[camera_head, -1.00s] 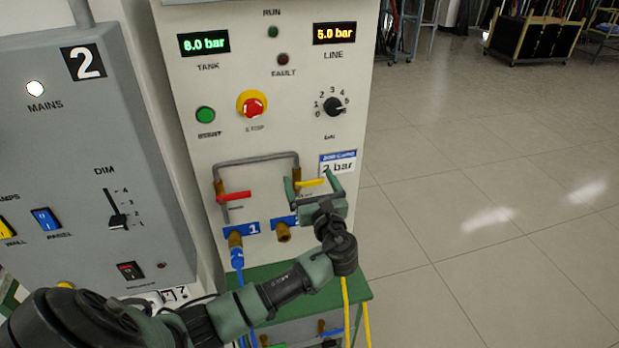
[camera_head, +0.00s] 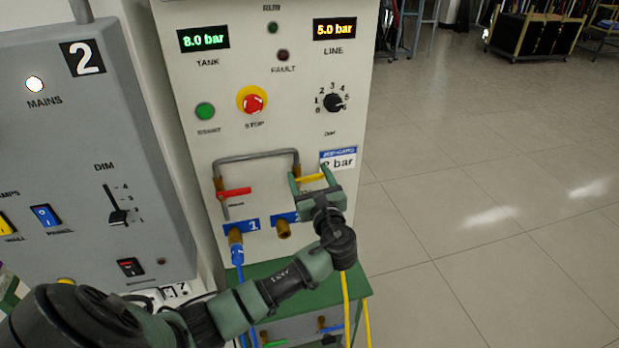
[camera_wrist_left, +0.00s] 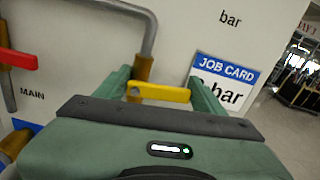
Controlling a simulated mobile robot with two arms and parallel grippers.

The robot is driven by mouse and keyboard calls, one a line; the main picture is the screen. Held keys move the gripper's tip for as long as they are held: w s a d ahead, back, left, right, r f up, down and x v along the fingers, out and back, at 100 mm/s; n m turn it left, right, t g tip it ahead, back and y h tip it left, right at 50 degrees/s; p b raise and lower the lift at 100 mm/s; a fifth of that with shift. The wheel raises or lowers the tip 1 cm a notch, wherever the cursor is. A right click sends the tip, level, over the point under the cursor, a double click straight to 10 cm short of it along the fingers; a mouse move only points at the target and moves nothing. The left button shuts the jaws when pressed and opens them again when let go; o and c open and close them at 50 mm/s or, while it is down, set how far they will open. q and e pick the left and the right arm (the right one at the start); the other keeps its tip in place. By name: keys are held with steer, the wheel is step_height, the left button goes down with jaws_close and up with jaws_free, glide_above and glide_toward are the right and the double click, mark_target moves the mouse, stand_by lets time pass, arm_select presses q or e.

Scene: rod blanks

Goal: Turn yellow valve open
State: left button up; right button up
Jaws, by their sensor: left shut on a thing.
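The yellow valve handle (camera_head: 311,177) lies roughly horizontal on the front of the white panel, at the right end of the grey pipe. It also shows in the left wrist view (camera_wrist_left: 162,93), with its brass body (camera_wrist_left: 138,88) at its left end. My left gripper (camera_head: 311,178) is around the yellow handle, with one green finger at each end of it. In the left wrist view the fingers (camera_wrist_left: 165,92) stand on either side of the handle. My right gripper is not in view.
A red valve handle (camera_head: 235,192) is just left of the yellow one. A job card (camera_head: 339,160) hangs close on the right, partly hidden by my gripper. Brass outlets with number labels sit below. A grey panel (camera_head: 75,150) stands at the left. The floor on the right is clear.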

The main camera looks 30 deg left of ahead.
mark_target(292, 165)
arm_select(q)
steer(key=n, duration=0.1)
steer(key=n+b, duration=0.1)
steer(key=n, duration=0.2)
steer(key=shift+s+a+r, duration=0.15)
steer(key=shift+s+r, duration=0.1)
steer(key=shift+r, duration=0.05)
steer(key=n, duration=0.1)
steer(key=n+b, duration=0.2)
steer(key=n, duration=0.1)
steer(key=shift+s+a+r, duration=0.25)
steer(key=n+b, duration=0.2)
steer(key=n, duration=0.1)
steer(key=n+b, duration=0.1)
steer(key=shift+s+a+r, duration=0.1)
steer(key=shift+s+a, duration=0.25)
steer(key=shift+s, duration=0.05)
steer(key=shift+s+a+n+b, duration=0.2)
steer(key=shift+n+b, duration=0.55)
steer(key=shift+n, duration=0.4)
steer(key=shift+s+a+n+b, duration=0.1)
steer(key=shift+s+n+b, duration=0.1)
steer(key=shift+n+b, duration=0.75)
steer(key=shift+n, duration=0.4)
steer(key=o, duration=1.4)
steer(key=shift+r, duration=0.1)
steer(key=shift+c, duration=0.2)
